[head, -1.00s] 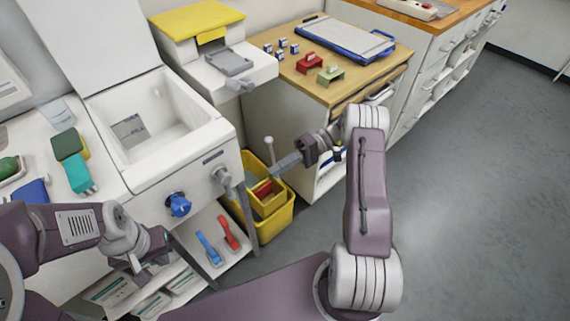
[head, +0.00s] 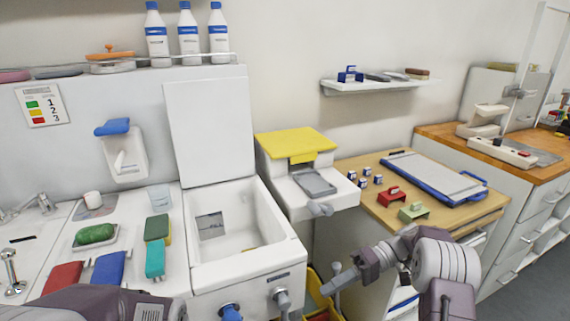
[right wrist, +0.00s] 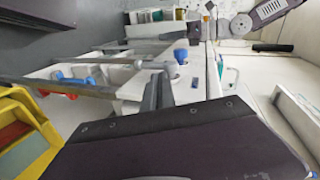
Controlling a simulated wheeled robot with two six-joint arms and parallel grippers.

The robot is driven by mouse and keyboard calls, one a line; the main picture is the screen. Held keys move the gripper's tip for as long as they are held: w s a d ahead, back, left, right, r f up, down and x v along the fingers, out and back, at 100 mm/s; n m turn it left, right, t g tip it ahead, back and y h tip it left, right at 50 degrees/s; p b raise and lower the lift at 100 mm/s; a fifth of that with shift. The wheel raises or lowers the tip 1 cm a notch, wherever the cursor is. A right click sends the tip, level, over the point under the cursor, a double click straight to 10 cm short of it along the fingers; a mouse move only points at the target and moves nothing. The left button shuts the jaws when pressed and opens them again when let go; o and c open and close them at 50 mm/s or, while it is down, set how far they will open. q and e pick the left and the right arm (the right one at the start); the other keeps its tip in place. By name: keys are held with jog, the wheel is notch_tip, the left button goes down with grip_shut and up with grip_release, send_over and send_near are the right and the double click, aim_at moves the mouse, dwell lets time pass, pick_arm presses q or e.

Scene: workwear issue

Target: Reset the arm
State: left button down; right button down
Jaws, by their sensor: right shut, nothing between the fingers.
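My right gripper (head: 332,287) is shut and empty. It is in front of the wooden-topped cabinet, to the right of the white basin unit (head: 240,273). In the right wrist view its grey fingers (right wrist: 160,92) are together, with a blue knob (right wrist: 181,54) and the white unit beyond them. My left forearm (head: 100,304) shows at the bottom left of the head view, in front of the counter. The left gripper is cut off there. What shows of the left arm at the top of the right wrist view is too small to tell its fingers.
A yellow-lidded machine (head: 297,148) stands right of the basin. The wooden top (head: 375,205) holds a red block (head: 390,196), a green block (head: 413,212) and a blue-edged board (head: 436,178). A yellow bin (head: 313,295) is low near my right gripper. Grey floor is at far right.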

jog(key=s+a+h, duration=0.5)
jog(key=s+h, duration=0.2)
jog(key=s, duration=0.4)
jog(key=s+d+f+m+t+h, duration=0.4)
jog(key=s+d+f+h, duration=0.2)
jog(key=d+f, duration=0.3)
notch_tip(320, 180, up, 19)
jog(key=w+m+t+p, duration=0.1)
jog(key=w+p, duration=0.2)
jog(key=p, duration=1.5)
jog(key=shift+d+r+m+t+p, duration=0.2)
jog(key=shift+m+t+p, duration=0.1)
jog(key=shift+m+p, duration=0.1)
